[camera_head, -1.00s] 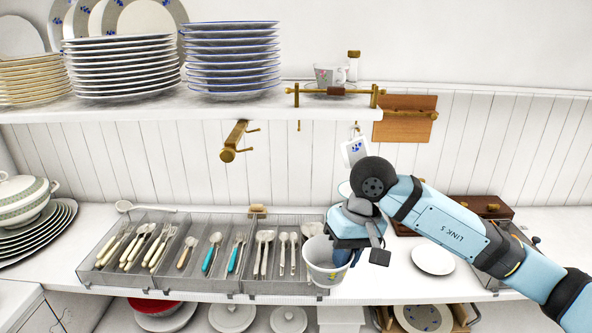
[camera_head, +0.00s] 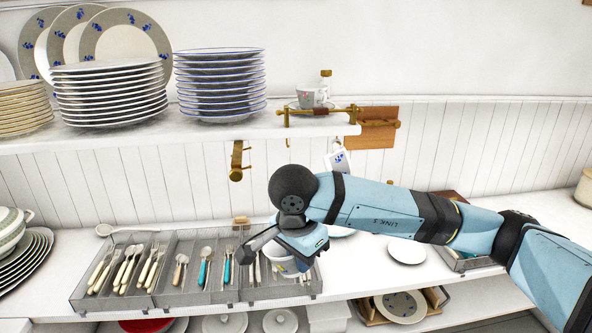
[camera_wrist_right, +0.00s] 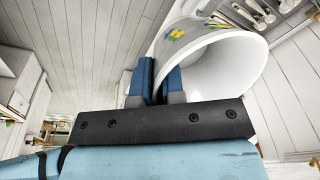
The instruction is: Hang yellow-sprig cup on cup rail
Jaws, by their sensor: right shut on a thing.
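The yellow-sprig cup (camera_wrist_right: 222,60) is white with a small yellow and green sprig near its rim. In the right wrist view it lies tilted, its mouth facing right. In the head view the cup (camera_head: 284,267) is mostly covered by my right wrist, above the right end of the cutlery tray. I cannot tell if this is the cup rail. My left gripper is not in view.
The cutlery tray (camera_head: 182,310) lies on the counter. A blue-flowered white mug (camera_head: 338,160) hangs under the shelf's right end, near my arm. Plate stacks (camera_head: 219,86) and a cup (camera_head: 306,97) stand on the shelf (camera_head: 90,139). A white plate (camera_head: 407,250) lies on the counter.

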